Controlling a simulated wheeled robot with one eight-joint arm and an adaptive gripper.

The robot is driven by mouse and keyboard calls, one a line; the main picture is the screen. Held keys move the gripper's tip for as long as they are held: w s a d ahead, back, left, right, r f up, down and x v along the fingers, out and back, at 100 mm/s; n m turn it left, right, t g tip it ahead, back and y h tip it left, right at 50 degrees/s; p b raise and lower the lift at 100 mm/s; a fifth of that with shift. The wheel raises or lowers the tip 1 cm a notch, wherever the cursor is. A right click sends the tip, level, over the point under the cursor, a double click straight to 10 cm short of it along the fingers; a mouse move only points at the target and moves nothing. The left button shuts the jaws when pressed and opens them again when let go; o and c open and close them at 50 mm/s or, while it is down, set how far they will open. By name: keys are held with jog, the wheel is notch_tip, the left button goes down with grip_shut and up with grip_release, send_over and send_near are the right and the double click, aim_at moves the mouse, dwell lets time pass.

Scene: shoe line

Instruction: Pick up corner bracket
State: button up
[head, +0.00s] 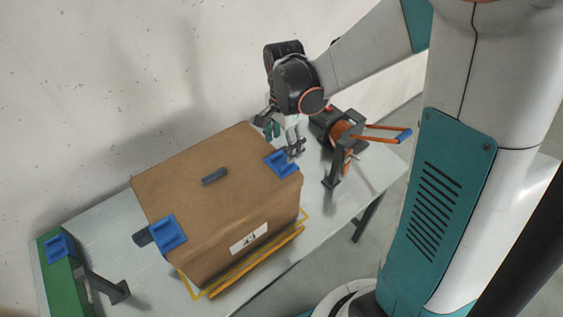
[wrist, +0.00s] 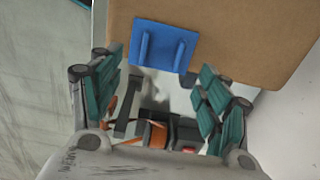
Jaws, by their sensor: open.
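A blue corner bracket (head: 281,164) sits on the right top edge of a brown cardboard box (head: 215,205). In the wrist view this bracket (wrist: 163,47) lies on the box edge with two raised ribs showing, just beyond my fingertips. A second blue bracket (head: 168,235) sits on the box's left edge. My gripper (head: 284,138) is open and empty, close to the right bracket. In the wrist view its teal finger pads (wrist: 160,92) are spread apart, with nothing between them.
A dark dispenser with an orange roll (head: 343,130) and a blue-tipped orange handle stands right of the box, close to my gripper. A grey piece (head: 214,176) lies on the box top. Yellow lines (head: 250,262) edge the box's front. The pale table (head: 95,225) has bare room left.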

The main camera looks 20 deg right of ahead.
aim_at(283, 162)
jog(key=shift+a+f+b, duration=0.1)
jog(key=shift+f+b, duration=0.65)
jog(key=shift+f, duration=1.9)
jog(key=c, duration=1.2)
